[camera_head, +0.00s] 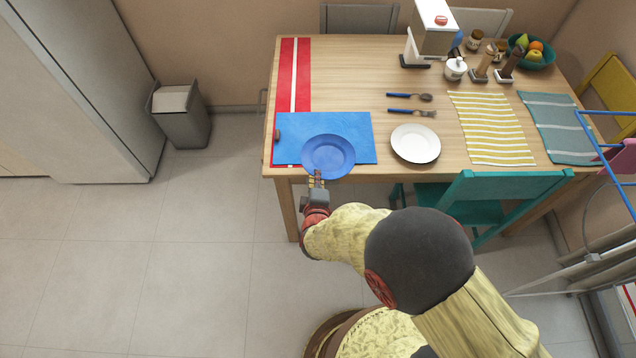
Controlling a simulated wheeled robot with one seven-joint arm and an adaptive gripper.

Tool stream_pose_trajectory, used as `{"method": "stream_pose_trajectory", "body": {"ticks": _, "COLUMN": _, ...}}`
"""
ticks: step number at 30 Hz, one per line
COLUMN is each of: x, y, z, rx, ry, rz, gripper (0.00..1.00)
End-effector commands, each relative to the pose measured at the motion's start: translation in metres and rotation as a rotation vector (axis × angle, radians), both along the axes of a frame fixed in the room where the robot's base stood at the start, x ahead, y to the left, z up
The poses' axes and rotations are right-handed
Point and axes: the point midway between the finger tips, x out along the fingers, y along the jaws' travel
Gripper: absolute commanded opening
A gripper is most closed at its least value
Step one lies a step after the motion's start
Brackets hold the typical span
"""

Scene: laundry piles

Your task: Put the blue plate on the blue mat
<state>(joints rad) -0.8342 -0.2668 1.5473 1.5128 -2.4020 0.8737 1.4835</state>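The blue plate (328,153) is round and lies over the near part of the blue mat (300,124), at the left end of the wooden table. Its near rim reaches past the mat to the table's front edge. I cannot tell whether the plate rests on the mat or is held just above it. My gripper (317,175) is at the plate's near rim and appears shut on it. The fingers are small in this view and partly overlap the rim.
A red runner (303,75) lies partly under the mat. A white plate (416,143), a fork (410,112) and a spoon (408,97) lie to the right. A teal chair (505,188) stands at the table's front. A small brown object (277,134) sits at the mat's left edge.

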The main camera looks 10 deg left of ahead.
Motion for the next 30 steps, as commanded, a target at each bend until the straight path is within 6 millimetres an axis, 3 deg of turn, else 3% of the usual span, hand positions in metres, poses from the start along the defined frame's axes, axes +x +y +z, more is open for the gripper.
{"method": "stream_pose_trajectory", "body": {"ticks": 10, "x": 0.008, "y": -0.002, "z": -0.039, "rx": -0.001, "ry": -0.002, "rz": 0.000, "gripper": 0.00}}
{"method": "stream_pose_trajectory", "body": {"ticks": 28, "x": 0.008, "y": -0.001, "z": -0.046, "rx": 0.001, "ry": -0.002, "rz": 0.001, "gripper": 0.00}}
{"method": "stream_pose_trajectory", "body": {"ticks": 30, "x": 0.007, "y": -0.002, "z": -0.046, "rx": -0.001, "ry": 0.000, "rz": 0.000, "gripper": 0.07}}
